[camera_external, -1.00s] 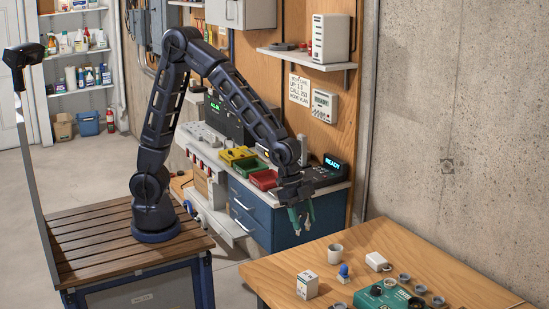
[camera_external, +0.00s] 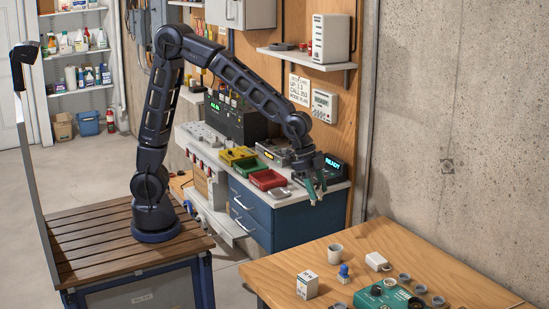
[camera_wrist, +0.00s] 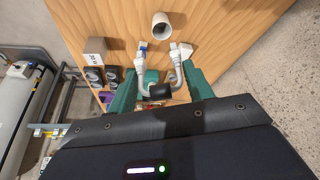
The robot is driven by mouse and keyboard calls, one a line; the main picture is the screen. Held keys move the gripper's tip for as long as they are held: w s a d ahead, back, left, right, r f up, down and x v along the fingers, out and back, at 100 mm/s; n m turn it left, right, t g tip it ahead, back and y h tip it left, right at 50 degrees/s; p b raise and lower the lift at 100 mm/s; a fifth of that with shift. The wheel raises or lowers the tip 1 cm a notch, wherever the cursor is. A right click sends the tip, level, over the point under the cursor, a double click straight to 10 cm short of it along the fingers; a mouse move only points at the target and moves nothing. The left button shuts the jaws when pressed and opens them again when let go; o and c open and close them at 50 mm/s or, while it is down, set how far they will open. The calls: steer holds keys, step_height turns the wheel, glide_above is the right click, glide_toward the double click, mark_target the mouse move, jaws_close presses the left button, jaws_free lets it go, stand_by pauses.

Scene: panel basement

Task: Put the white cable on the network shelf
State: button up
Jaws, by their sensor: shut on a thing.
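My gripper (camera_external: 316,190) has green fingers that point down, in front of the right end of the workbench. In the wrist view my gripper (camera_wrist: 163,88) is shut on the white cable (camera_wrist: 147,80). The cable is a U-shaped bundle with a dark band in its middle and white plugs at its ends. In the external view I cannot make out the cable. The wall shelf (camera_external: 335,67), seemingly the network shelf, is above my gripper. It bears a white router-like box (camera_external: 331,38) at its right and small dark items at its left.
The workbench holds red (camera_external: 267,179) and yellow (camera_external: 238,155) trays and a lit "READY" device (camera_external: 332,167). A wooden table (camera_external: 433,259) at the lower right bears a cup (camera_external: 335,253), a small box (camera_external: 307,285) and a green device (camera_external: 385,296). A wall box (camera_external: 324,105) hangs below the shelf.

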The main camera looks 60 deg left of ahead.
steer(key=w+a+n+t, duration=0.1)
steer(key=w+a+n, duration=0.3)
steer(key=w+a, duration=0.8)
steer(key=w+a+r+n+y, duration=0.1)
steer(key=w+a+n, duration=0.2)
steer(key=a, duration=0.9)
steer(key=w+a+r+n+t+y, duration=0.1)
steer(key=w+a+n, duration=0.2)
steer(key=w+a, duration=0.5)
steer(key=w+a+r+n+y, duration=0.2)
steer(key=w+a, duration=0.3)
steer(key=a, duration=1.3)
steer(key=shift+w+a+n+t, duration=0.1)
steer(key=shift+w+n+t, duration=0.15)
steer(key=shift+n, duration=0.35)
